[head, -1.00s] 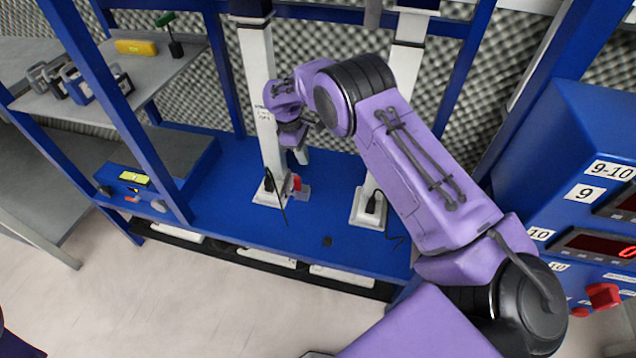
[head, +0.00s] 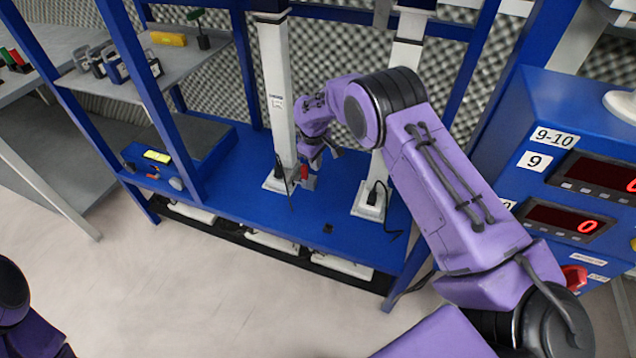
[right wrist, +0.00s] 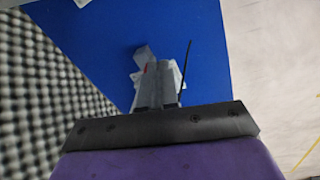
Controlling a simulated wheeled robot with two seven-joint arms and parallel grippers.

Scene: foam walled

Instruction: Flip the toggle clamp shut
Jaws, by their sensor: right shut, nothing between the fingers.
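The toggle clamp, with its red handle (head: 304,173), is low at the foot of the left white column (head: 276,90), on the blue bench. My right gripper (head: 316,163) is shut and empty, pointing down just above and beside the clamp. I cannot tell whether it touches it. In the right wrist view the shut grey fingers (right wrist: 158,72) cover most of the clamp. Only a little red (right wrist: 145,68) and a grey piece (right wrist: 143,52) show past them. The clamp's exact position is too small to tell. My left gripper is out of view.
A second white column (head: 405,70) stands to the right, with a black cable at its foot. A small black piece (head: 327,228) lies near the bench's front edge. Blue frame posts flank the bench. A blue cabinet with red displays (head: 565,220) is at right.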

